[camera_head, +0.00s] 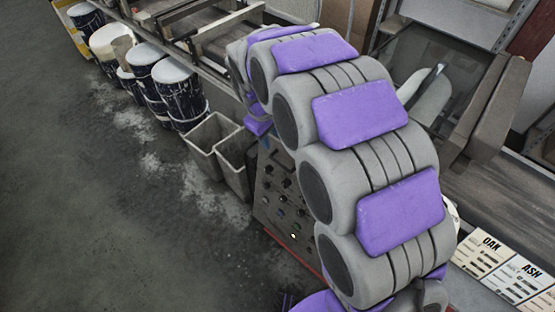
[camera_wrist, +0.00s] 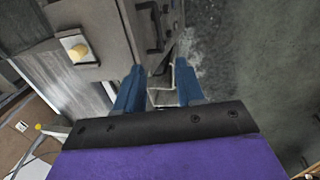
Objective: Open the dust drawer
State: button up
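In the wrist view my gripper (camera_wrist: 160,66) has its two blue fingers spread apart, with nothing held between them. Ahead of it and a little left stands a grey cabinet face (camera_wrist: 118,38). A dark bar handle (camera_wrist: 151,27) is on its right part, beyond the fingertips and not touched. I cannot tell for sure whether this handle belongs to the dust drawer. In the head view my purple and grey arm hides much of the machine, and the gripper is mostly hidden behind it. No drawer front can be made out clearly there.
In the head view a control panel (camera_head: 283,200) with knobs stands beside my arm. Two grey bins (camera_head: 212,134) and several paint buckets (camera_head: 180,90) line the conveyor. Sample boards (camera_head: 503,268) lie at lower right. The floor (camera_head: 90,210) at left is clear.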

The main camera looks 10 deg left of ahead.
send_near(278, 162)
jog(key=f, duration=0.2)
jog(key=f+b, duration=0.1)
jog(key=f, duration=0.1)
jog(key=w+d+f, duration=0.1)
jog(key=f, duration=0.2)
jog(key=shift+w+d+f+b, duration=0.1)
jog(key=shift+b, duration=0.3)
jog(key=shift+a+f, duration=0.4)
jog(key=shift+a, duration=0.25)
jog(key=shift+d+r, duration=0.1)
jog(key=shift+d, duration=0.35)
jog(key=shift+d+r, duration=0.1)
jog(key=shift+d, duration=0.3)
jog(key=c, duration=0.3)
jog(key=shift+a, duration=0.15)
jog(key=c, duration=0.3)
jog(key=shift+a, duration=0.35)
grip_shut()
